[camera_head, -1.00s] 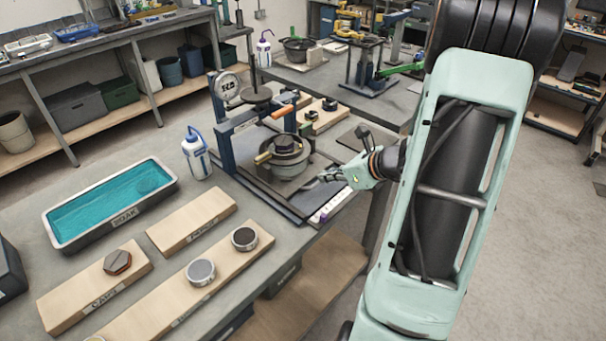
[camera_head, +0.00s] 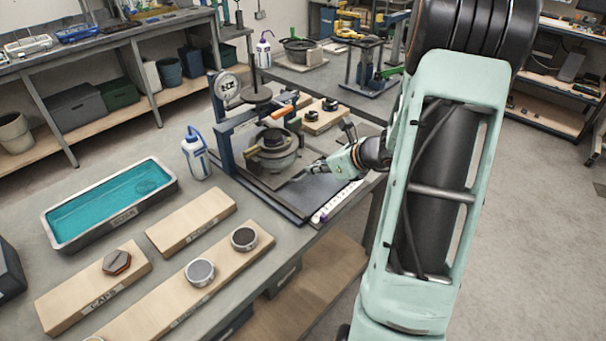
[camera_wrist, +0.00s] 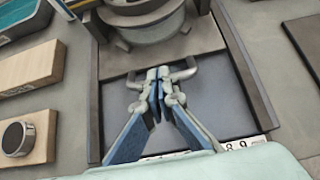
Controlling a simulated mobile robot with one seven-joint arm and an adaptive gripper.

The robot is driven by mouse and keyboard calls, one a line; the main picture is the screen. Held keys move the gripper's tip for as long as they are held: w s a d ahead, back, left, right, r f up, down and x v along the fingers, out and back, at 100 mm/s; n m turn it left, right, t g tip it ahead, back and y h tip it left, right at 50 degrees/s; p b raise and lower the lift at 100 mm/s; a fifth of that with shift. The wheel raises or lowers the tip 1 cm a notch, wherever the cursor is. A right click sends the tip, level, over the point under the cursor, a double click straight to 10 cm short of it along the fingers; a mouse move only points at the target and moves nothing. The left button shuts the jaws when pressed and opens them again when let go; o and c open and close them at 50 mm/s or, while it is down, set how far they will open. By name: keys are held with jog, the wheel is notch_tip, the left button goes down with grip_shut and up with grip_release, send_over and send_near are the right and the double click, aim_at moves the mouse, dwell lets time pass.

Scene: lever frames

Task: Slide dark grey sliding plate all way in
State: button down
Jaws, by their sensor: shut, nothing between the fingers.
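The dark grey sliding plate (camera_wrist: 112,64) lies between the two dark side rails of a press-like frame (camera_head: 222,125). It carries a round grey pot (camera_head: 273,152), which also shows at the top of the wrist view (camera_wrist: 150,22). My gripper (camera_wrist: 158,74) is shut and empty, with its fingertips at the plate's near edge; I cannot tell if they touch it. In the head view my gripper (camera_head: 312,168) reaches in from the right, low over the frame's bed. A bare stretch of bluish-grey bed (camera_wrist: 205,100) shows between the plate and the numbered strip (camera_wrist: 243,143).
A white and blue bottle (camera_head: 196,155) stands left of the frame. A board with dark knobs (camera_head: 323,115) is behind the frame.

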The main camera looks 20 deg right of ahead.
aim_at(290, 161)
jog(key=shift+w+a, duration=0.4)
jog(key=shift+w, duration=0.55)
jog(key=shift+w+a, duration=0.4)
jog(key=shift+w, duration=0.55)
jog(key=shift+w+a, duration=0.4)
jog(key=shift+w, duration=0.55)
jog(key=shift+s+d+r+p, duration=0.25)
jog(key=shift+s+d+r, duration=0.2)
jog(key=shift+s, duration=0.5)
jog(key=shift+s+d+r+p, duration=0.35)
jog(key=shift+s+r, duration=0.2)
jog(key=shift+s, duration=0.4)
jog(key=shift+s+d+r+p, duration=0.2)
jog(key=shift+s+d+r, duration=0.25)
jog(key=shift+s, duration=0.5)
